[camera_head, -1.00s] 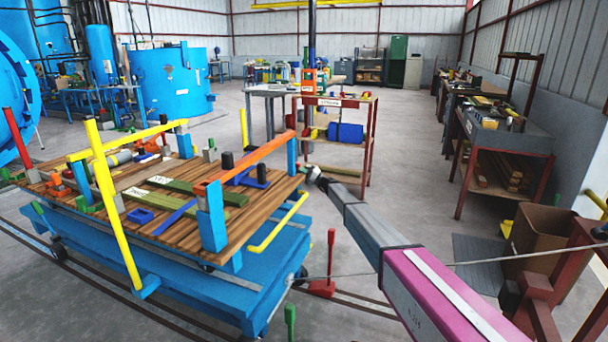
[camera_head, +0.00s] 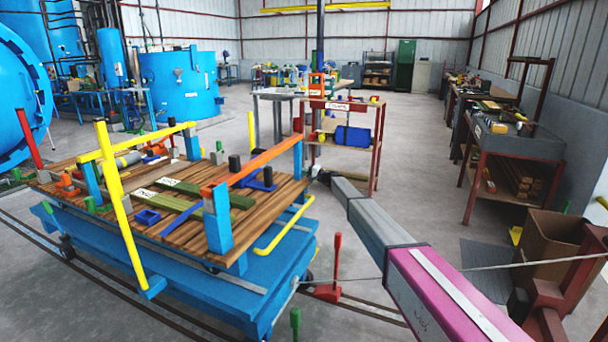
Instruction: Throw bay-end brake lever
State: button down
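A red lever (camera_head: 337,262) stands upright on a red floor base beside the rail track, right of the blue cart. Another red lever (camera_head: 28,138) leans at the far left, near the round blue vessel. I cannot tell from any label which is the bay-end brake lever. A long grey and magenta arm, which looks like mine, reaches from the lower right. Its dark far end, seemingly my gripper (camera_head: 321,174), is beyond the cart's right corner, in the picture above and apart from the nearer red lever. Its fingers are too small to make out.
The blue cart (camera_head: 205,290) carries a plank deck with yellow and orange bars and loose parts. A thin cable runs from near the cart to a red frame at right. A red shelf (camera_head: 340,104) and a cardboard box (camera_head: 550,250) stand nearby. Floor behind is open.

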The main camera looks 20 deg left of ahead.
jog(key=shift+d, duration=0.15)
jog(key=s+d+f, duration=0.1)
jog(key=d+f, duration=0.1)
jog(key=d, duration=1.1)
jog(key=shift+d+f, duration=0.2)
jog(key=shift+f, duration=0.2)
jog(key=shift+n, duration=0.3)
